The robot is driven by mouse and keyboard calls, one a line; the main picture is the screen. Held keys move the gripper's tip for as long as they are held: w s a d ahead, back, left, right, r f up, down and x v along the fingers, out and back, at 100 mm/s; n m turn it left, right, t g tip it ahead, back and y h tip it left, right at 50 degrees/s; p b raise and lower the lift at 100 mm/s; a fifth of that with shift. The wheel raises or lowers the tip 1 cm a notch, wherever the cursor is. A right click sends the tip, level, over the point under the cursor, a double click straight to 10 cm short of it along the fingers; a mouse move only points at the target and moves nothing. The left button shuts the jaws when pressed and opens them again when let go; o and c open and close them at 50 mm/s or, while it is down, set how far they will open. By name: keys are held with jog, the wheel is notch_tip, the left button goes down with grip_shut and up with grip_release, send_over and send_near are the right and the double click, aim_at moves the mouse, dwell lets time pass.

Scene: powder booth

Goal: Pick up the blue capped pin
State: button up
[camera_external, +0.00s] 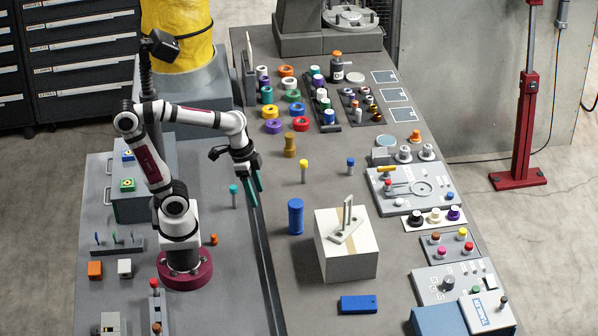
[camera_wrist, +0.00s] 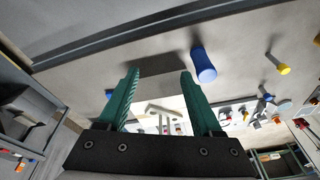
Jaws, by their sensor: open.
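The blue capped pin (camera_external: 350,166) stands upright on the grey bench in the external view, right of the yellow capped pin (camera_external: 304,171). In the wrist view a small blue cap (camera_wrist: 267,96) below and left of the yellow cap (camera_wrist: 279,67) appears to be the same pin. My gripper (camera_external: 256,196) has teal fingers pointing down over the bench gap, well left of the blue pin. In the wrist view my gripper (camera_wrist: 161,72) is open with nothing between its fingers.
A blue cylinder (camera_external: 295,216) stands between my gripper and the white block (camera_external: 347,262) with a grey bracket on it. A teal capped pin (camera_external: 234,196) stands close left of my gripper. A brown stacked piece (camera_external: 290,145) stands behind the yellow pin. Bench around the blue pin is clear.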

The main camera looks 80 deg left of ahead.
aim_at(349, 164)
jog(key=w+a+n+t, duration=0.1)
jog(key=w+n+t, duration=0.3)
jog(key=w, duration=1.2)
jog(key=w+a+r+n+t+y, duration=0.1)
jog(key=w+a+n+t+y, duration=0.45)
jog(key=w+a, duration=0.7)
jog(key=s+a+f+n+g+y, duration=0.2)
jog(key=a+n+y, duration=0.25)
jog(key=a, duration=0.65)
jog(key=shift+m, duration=0.4)
notch_tip(349, 164, down, 15)
jog(key=shift+w, duration=0.1)
jog(key=x, duration=1.1)
jog(key=shift+w+a, duration=0.15)
jog(key=shift+a, duration=0.4)
grip_shut()
jog(key=shift+r, duration=0.1)
